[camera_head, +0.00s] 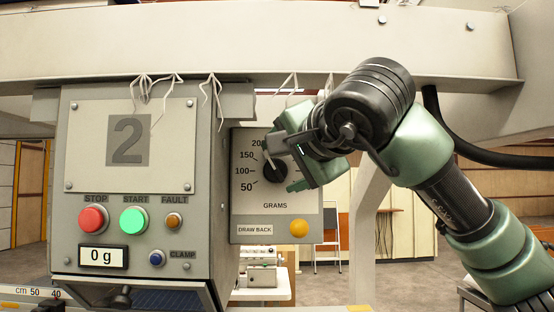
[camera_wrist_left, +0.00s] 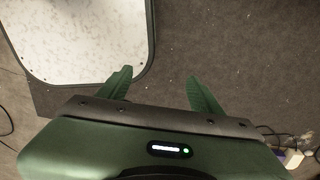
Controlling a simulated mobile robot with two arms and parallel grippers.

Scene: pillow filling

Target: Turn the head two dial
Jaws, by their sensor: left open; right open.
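The head two control box (camera_head: 85,150) carries a large "2" and stands at the left in the head view. Beside it is a grey dial panel (camera_head: 249,213) marked GRAMS, with 50, 100, 150 and 200 readable. Its black dial knob (camera_head: 275,173) has a light pointer aimed up and left, near the 150 mark. My right gripper (camera_head: 280,168) is in front of the panel, its open fingers above and below the knob. I cannot tell whether they touch it. My left gripper (camera_wrist_left: 158,90) shows in the left wrist view, open and empty above the floor.
The box has a red STOP button (camera_head: 93,219), a green START button (camera_head: 134,220) and a display (camera_head: 102,256) reading 0 g. A yellow button (camera_head: 298,229) sits below the dial. A beam (camera_head: 250,40) runs overhead. A pale, round-cornered surface (camera_wrist_left: 85,35) is near my left gripper.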

